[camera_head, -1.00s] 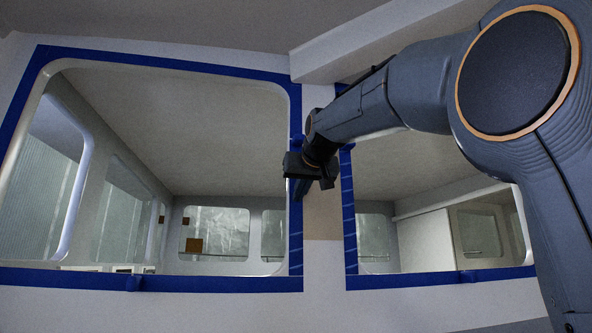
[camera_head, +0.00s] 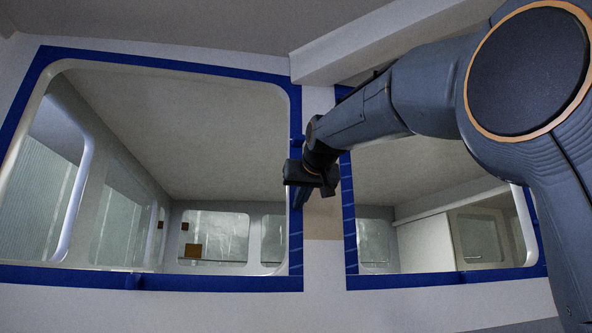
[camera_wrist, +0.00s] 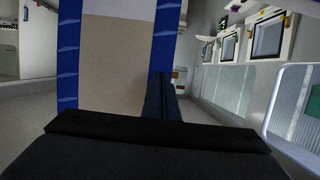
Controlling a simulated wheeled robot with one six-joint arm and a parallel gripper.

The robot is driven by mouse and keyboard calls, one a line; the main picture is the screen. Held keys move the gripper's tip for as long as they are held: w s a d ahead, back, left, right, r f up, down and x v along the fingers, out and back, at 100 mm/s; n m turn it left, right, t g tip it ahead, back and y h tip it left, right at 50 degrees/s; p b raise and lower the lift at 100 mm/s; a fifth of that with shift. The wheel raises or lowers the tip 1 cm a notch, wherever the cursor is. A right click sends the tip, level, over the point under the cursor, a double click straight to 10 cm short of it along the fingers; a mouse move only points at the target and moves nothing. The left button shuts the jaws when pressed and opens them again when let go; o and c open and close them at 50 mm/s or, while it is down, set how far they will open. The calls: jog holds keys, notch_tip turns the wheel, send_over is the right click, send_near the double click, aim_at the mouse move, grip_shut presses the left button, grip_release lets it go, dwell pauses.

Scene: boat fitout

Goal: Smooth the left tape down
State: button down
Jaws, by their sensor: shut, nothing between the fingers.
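Blue tape (camera_head: 296,245) runs around the left window frame, and its right-hand strip shows light slanting wrinkles low down. This strip also shows in the wrist view (camera_wrist: 167,35), with wrinkle lines across it. My gripper (camera_head: 299,203) is shut and empty. Its fingertips (camera_wrist: 160,80) lie over or against this strip about halfway down; I cannot tell if they touch. The gripper hides part of the strip. A small blue bump (camera_head: 298,140) stands out on the strip above my gripper.
A second blue-taped window stands to the right; its left strip (camera_head: 350,235) also shows wrinkles. A white and beige post (camera_head: 322,222) lies between the windows. Small tape bumps sit on both bottom strips (camera_head: 134,281). A ledge (camera_head: 345,50) juts out above.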

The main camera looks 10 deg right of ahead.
aim_at(296, 233)
jog(key=shift+w+f+b, duration=0.1)
jog(key=shift+f+b, duration=0.75)
jog(key=shift+f, duration=0.4)
jog(key=shift+w+f+b, duration=0.1)
jog(key=shift+f+b, duration=0.55)
jog(key=shift+f, duration=0.1)
jog(key=shift+s+r, duration=0.15)
jog(key=shift+s, duration=0.05)
jog(key=shift+w+f+b, duration=0.1)
jog(key=shift+f+b, duration=1.15)
jog(key=shift+f, duration=0.4)
jog(key=shift+f, duration=0.1)
